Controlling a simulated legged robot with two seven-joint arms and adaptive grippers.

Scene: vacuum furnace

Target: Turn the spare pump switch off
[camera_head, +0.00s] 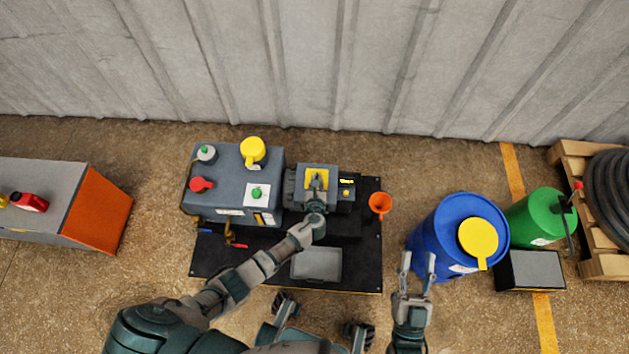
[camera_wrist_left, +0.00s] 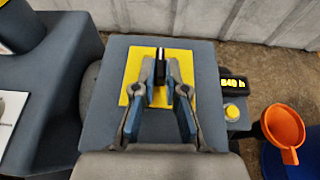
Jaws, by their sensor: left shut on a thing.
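The spare pump switch is a black handle with a pale stripe (camera_wrist_left: 160,66) on a yellow plate (camera_wrist_left: 132,88) atop a grey pump box. In the head view the yellow plate (camera_head: 308,181) is partly covered by my left gripper (camera_head: 316,180). In the left wrist view my left gripper (camera_wrist_left: 161,95) is shut on the switch handle, with a blue-padded finger on each side. The lower part of the handle is hidden between the fingers. My right gripper (camera_head: 417,265) is open and empty, in front of the blue drum.
A grey unit (camera_head: 232,180) with a red knob and yellow cap stands left of the pump. An orange funnel (camera_head: 380,203) and blue drum (camera_head: 436,232) stand right. A grey tray (camera_head: 316,278) lies in front. A small display (camera_wrist_left: 233,84) sits beside a yellow button (camera_wrist_left: 232,112).

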